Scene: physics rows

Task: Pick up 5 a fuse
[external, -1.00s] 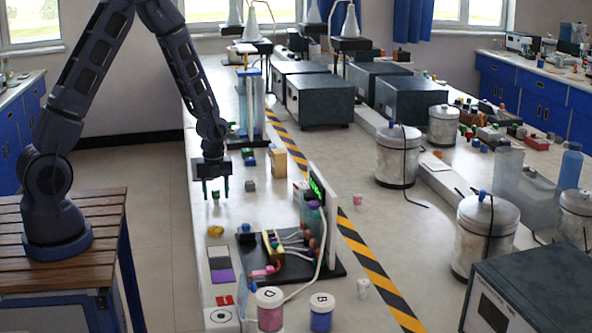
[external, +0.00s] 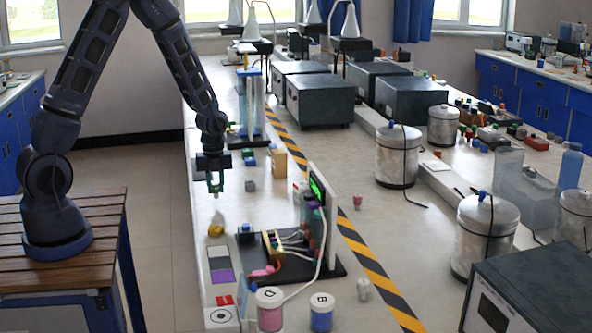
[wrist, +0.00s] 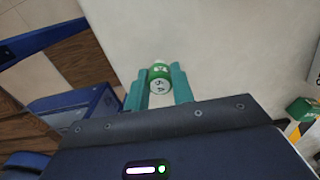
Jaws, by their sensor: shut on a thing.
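The fuse (wrist: 160,82) is a small green and white cylinder with dark markings, seen end-on in the wrist view. My gripper (wrist: 159,76) has its two teal fingers closed on either side of it. In the external view my gripper (external: 215,184) points down above the left part of the long bench, with the fuse raised clear of the surface. The fuse is too small there to make out well between the fingers.
A grey cube (external: 250,186) and a tan box (external: 277,163) stand right of my gripper. A yellow object (external: 216,230) and a purple card (external: 222,276) lie nearer the camera. A black wired board (external: 330,265) with an upright panel stands to their right.

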